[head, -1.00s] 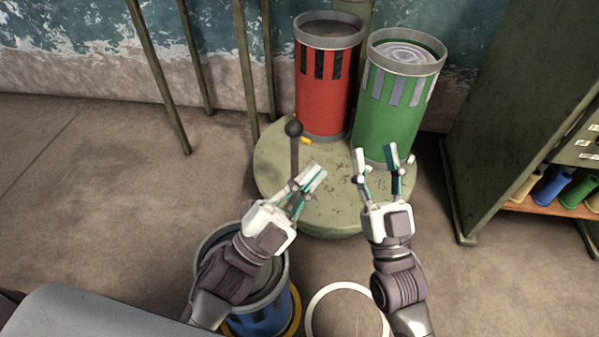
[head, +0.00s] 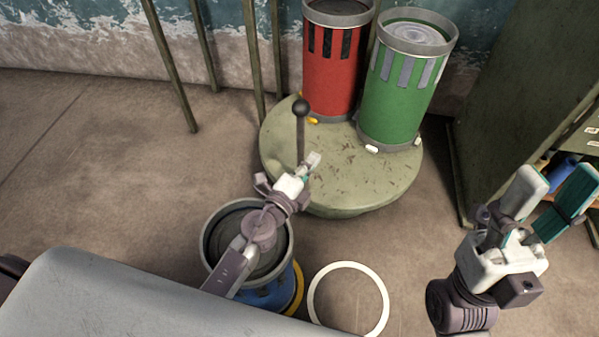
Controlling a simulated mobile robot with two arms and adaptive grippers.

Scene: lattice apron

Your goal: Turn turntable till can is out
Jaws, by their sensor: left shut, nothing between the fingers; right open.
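A round green turntable (head: 350,185) stands on the floor near the wall. An upright lever with a dark ball knob (head: 300,108) rises at its left side. A red can (head: 332,75) with dark slots stands at the back of the turntable. A green can (head: 402,95) with grey stripes stands to its right, towards the rim. My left gripper (head: 314,160) is shut and empty, over the turntable's left front, close to the lever's lower part; I cannot tell if they touch. My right gripper (head: 556,190) is open and empty, raised at the right, away from the turntable.
A blue can (head: 268,292) stands at the front left under my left arm, beside a yellow ring (head: 298,285). A white ring (head: 349,266) lies on the floor. Thin green posts (head: 172,70) stand at the left. A green cabinet (head: 500,110) blocks the right.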

